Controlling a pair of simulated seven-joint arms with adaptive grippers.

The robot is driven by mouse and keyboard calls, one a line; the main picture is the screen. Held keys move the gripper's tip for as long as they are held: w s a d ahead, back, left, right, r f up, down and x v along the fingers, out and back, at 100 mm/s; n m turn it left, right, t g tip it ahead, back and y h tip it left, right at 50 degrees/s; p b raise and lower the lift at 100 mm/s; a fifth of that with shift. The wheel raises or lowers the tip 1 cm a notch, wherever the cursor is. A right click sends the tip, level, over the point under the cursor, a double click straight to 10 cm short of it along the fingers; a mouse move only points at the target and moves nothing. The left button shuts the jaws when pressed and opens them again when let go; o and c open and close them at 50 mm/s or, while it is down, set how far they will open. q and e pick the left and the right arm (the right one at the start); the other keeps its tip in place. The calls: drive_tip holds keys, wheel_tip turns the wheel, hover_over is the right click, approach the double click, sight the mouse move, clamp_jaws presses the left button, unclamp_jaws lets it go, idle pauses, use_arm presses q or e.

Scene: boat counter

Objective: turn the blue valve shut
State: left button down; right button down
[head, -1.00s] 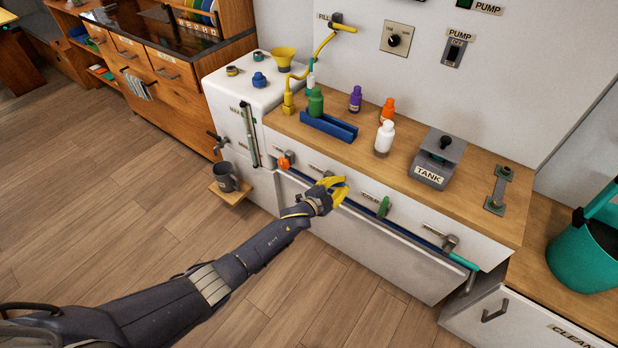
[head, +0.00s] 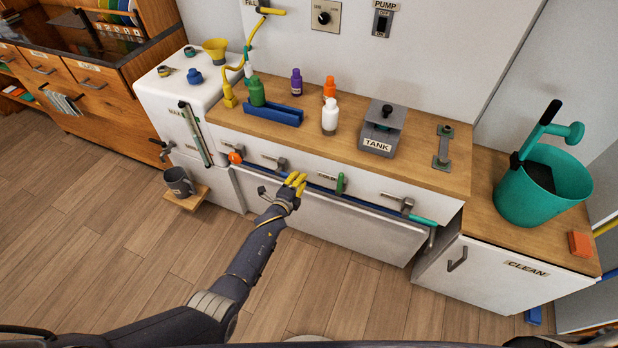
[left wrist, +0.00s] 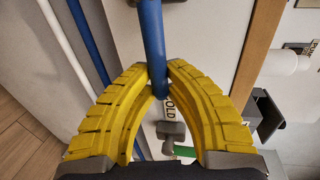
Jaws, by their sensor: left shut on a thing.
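My left gripper (head: 296,183) is at the front of the counter, between the orange valve handle (head: 235,157) and the green valve handle (head: 340,183). In the left wrist view its yellow fingers (left wrist: 160,80) are closed on the blue valve's handle (left wrist: 152,35), a blue bar running up between the fingertips. A label ending in "OLD" (left wrist: 182,105) shows just beyond the fingers. In the head view the gripper hides most of the blue handle. My right gripper does not clearly show.
A long blue rail (left wrist: 88,35) runs along the counter front, close beside the handle. The countertop holds bottles, a blue tray (head: 272,114) and a TANK box (head: 376,145). A mug (head: 179,182) sits on a low shelf at left. A teal bucket (head: 520,198) stands at right.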

use_arm(q)
drive_tip(key=shift+s+a+f, duration=0.1)
drive_tip(key=shift+f, duration=0.1)
idle(0.3)
drive_tip(key=c, duration=1.3)
unclamp_jaws()
drive_tip(key=shift+r, duration=0.1)
drive_tip(key=shift+c, duration=0.2)
drive_tip(key=v, duration=1.2)
drive_tip(key=s+a+f+n+g+y, duration=0.2)
drive_tip(key=s+a+f+n, duration=0.3)
drive_tip(key=f, duration=0.5)
drive_tip(key=s+a+f+n+g+y, duration=0.15)
drive_tip(key=s+a+f+n, duration=0.25)
drive_tip(key=s+f, duration=0.4)
drive_tip(key=s+a+f+n+g+y, duration=0.25)
drive_tip(key=s+a+f+n, duration=0.2)
drive_tip(key=f, duration=0.65)
drive_tip(key=s+a+f+n+g, duration=0.1)
drive_tip(key=s+f, duration=0.3)
drive_tip(key=s, duration=0.8)
drive_tip(key=s+a+f+n+g, duration=0.2)
drive_tip(key=s+f+g, duration=0.1)
drive_tip(key=s, duration=1)
drive_tip(key=s+a+f+n+g, duration=0.2)
drive_tip(key=s+f, duration=0.3)
drive_tip(key=s, duration=0.7)
drive_tip(key=shift+s+a+f+g, duration=0.15)
drive_tip(key=shift+s+f+g, duration=0.25)
drive_tip(key=shift+g, duration=0.1)
